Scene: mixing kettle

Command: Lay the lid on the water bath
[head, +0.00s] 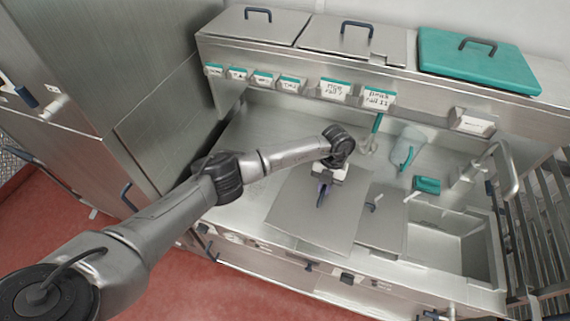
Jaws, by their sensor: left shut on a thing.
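A flat grey steel lid (306,222) is over the middle of the steel counter, at a slight angle to its front edge. My left gripper (322,192) is above the lid's middle, shut on the lid's handle, which the fingers mostly hide. The water bath is not clearly visible; the lid may cover it. I cannot tell whether the lid rests on something or hangs just above it. A smaller steel plate (384,228) with its own small handle lies right beside the lid. My right gripper is not in view.
A sink (455,248) with a tap (505,170) is at the right. A raised shelf with lidded bins and a teal lid (475,62) runs along the back. The counter left of the lid is clear.

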